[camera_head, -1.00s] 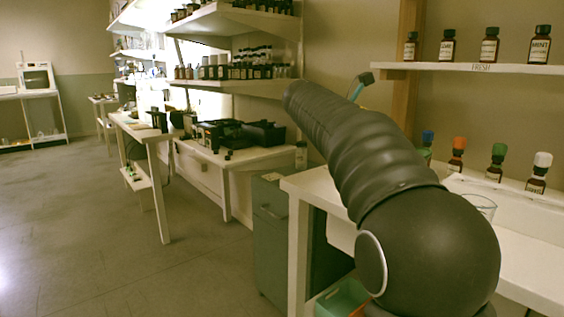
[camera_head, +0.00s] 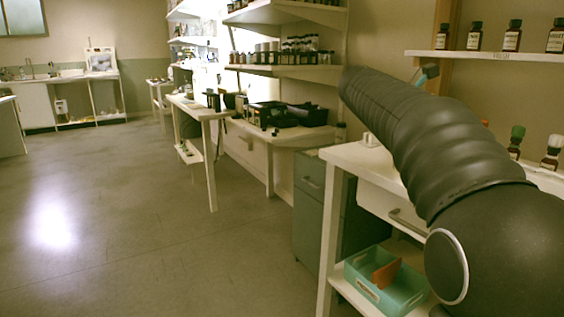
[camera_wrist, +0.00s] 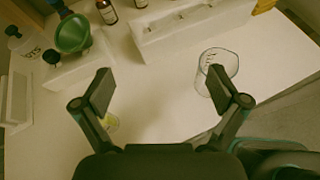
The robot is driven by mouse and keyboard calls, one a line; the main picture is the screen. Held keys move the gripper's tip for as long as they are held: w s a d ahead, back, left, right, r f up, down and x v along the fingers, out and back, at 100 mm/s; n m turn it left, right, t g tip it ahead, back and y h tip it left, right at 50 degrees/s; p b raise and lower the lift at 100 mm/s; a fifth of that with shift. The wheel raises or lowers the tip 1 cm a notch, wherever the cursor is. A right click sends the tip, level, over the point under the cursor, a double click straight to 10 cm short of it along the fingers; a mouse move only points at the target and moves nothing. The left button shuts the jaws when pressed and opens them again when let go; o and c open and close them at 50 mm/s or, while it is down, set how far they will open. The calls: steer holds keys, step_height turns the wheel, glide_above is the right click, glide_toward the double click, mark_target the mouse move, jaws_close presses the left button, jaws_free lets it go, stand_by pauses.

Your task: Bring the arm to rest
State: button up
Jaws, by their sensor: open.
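My gripper (camera_wrist: 167,92) is in the wrist view, with its two fingers spread wide apart and nothing between them. It hangs above a white worktop (camera_wrist: 160,112). A clear glass beaker (camera_wrist: 222,68) stands on the worktop close to the right finger, partly behind it; I cannot tell whether they touch. In the head view my dark arm reaches up and back across the right side, and the gripper itself is hidden there.
Dropper bottles (camera_head: 515,141) stand on the right bench, below a shelf (camera_head: 490,56) of brown bottles. A teal crate (camera_head: 385,285) sits on the bench's lower shelf. In the wrist view a green-topped bottle (camera_wrist: 73,33) is at upper left. The floor (camera_head: 110,220) at left is clear.

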steer(key=s+a+f+m+t+y+p, duration=0.1)
steer(key=s+a+f+m+y, duration=0.5)
steer(key=s+a+f+m, duration=0.3)
steer(key=s+a+f+m+t+y+p, duration=0.2)
steer(key=s+a+f+m+y, duration=0.4)
steer(key=s+f, duration=0.9)
steer(key=s+a+m, duration=0.3)
steer(key=s+m, duration=0.1)
steer(key=s, duration=0.1)
steer(key=shift+f+y, duration=0.25)
steer(key=shift+y, duration=0.15)
steer(key=shift+c, duration=0.3)
